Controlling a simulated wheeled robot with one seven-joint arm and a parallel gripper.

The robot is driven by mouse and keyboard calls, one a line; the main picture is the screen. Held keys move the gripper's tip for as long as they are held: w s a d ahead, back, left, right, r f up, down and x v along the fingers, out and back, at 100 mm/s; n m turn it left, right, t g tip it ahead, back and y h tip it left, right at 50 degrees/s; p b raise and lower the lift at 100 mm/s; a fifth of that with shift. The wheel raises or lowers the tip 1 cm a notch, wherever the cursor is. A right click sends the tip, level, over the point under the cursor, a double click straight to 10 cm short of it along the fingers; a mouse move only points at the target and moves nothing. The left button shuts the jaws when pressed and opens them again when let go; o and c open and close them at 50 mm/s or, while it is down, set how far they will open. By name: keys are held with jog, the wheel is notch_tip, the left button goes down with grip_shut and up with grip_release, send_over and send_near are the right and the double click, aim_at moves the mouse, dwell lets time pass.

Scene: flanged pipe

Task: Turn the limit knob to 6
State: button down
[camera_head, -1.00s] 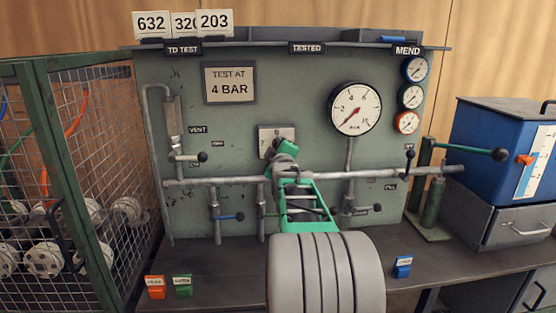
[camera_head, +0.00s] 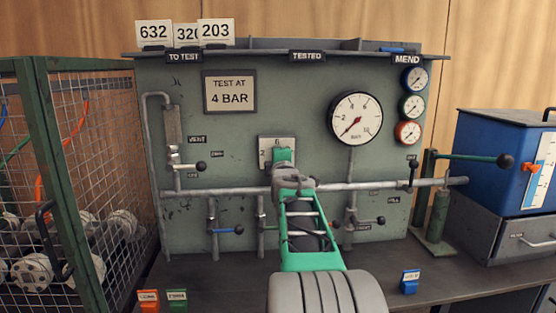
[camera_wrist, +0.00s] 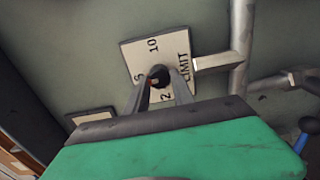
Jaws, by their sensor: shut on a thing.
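The limit knob (camera_wrist: 159,76) is a small dark knob on a pale plate (camera_wrist: 133,55) marked LIMIT, with 2, 10 and what looks like 6 around it in the wrist view. My gripper (camera_wrist: 164,84) has its two fingers on either side of the knob, shut on it. In the head view, the plate (camera_head: 264,143) shows a 2 at left and a 6 at top. My gripper (camera_head: 284,158) covers its middle and hides the knob there. I cannot tell which number the knob points to.
A horizontal pipe (camera_head: 370,186) crosses the panel just below the plate, with black-handled (camera_head: 201,166) and blue-handled (camera_head: 230,230) valves. A large gauge (camera_head: 355,118) is at upper right. A wire cage (camera_head: 90,180) stands left and a blue box (camera_head: 500,160) right.

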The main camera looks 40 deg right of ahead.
jog(key=shift+f, duration=0.1)
jog(key=c, duration=1.1)
grip_release()
jog(key=shift+s, duration=0.15)
jog(key=v, duration=0.7)
jog(key=shift+s+a, duration=0.25)
